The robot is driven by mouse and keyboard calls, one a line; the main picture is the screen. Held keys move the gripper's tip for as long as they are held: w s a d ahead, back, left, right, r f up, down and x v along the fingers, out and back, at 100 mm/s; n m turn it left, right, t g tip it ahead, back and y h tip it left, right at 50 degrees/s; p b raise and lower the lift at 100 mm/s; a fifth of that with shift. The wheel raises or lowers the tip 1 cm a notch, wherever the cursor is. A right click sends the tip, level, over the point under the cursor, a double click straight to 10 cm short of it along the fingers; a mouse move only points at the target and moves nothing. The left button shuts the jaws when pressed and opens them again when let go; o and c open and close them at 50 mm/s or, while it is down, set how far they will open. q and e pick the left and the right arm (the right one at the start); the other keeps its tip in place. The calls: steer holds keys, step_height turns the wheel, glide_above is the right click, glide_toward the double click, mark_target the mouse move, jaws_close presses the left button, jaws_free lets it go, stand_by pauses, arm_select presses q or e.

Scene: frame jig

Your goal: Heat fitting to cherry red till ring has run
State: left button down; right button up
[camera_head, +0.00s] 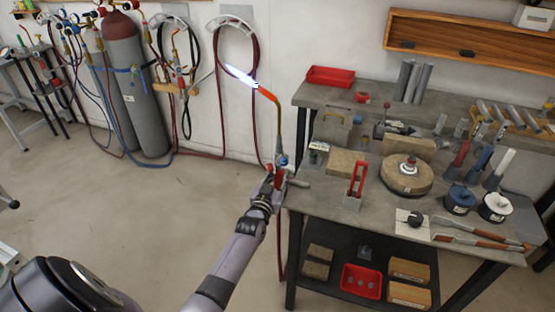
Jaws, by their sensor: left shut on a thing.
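My left gripper (274,183) is shut on a lit torch (279,118) just left of the workbench. The torch stands upright, with its orange-red bent neck on top. A white-blue flame (240,76) points up and left from its tip, over open floor and wall, away from the bench. A small fitting (410,165) with a reddish part stands on a round tan firebrick (403,180) on the bench. The flame is well apart from it. The ring is too small to make out. My right gripper is not in view.
The grey workbench (333,202) holds bricks, a red stand (357,178), round dark pots (460,198) and tongs (480,242). Gas cylinders (134,90) and hoses stand against the wall at the left. The floor left of the bench is clear.

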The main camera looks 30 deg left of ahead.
mark_target(278, 161)
arm_select(q)
steer(key=shift+r+p, duration=2.8)
steer(key=shift+r, duration=0.6)
steer(key=shift+s+d+p, duration=0.15)
steer(key=shift+s+p, duration=0.45)
steer(key=shift+p+v, duration=1.15)
steer(key=shift+v, duration=0.85)
steer(key=p+v, duration=0.1)
steer(key=v, duration=0.1)
steer(key=shift+s, duration=0.35)
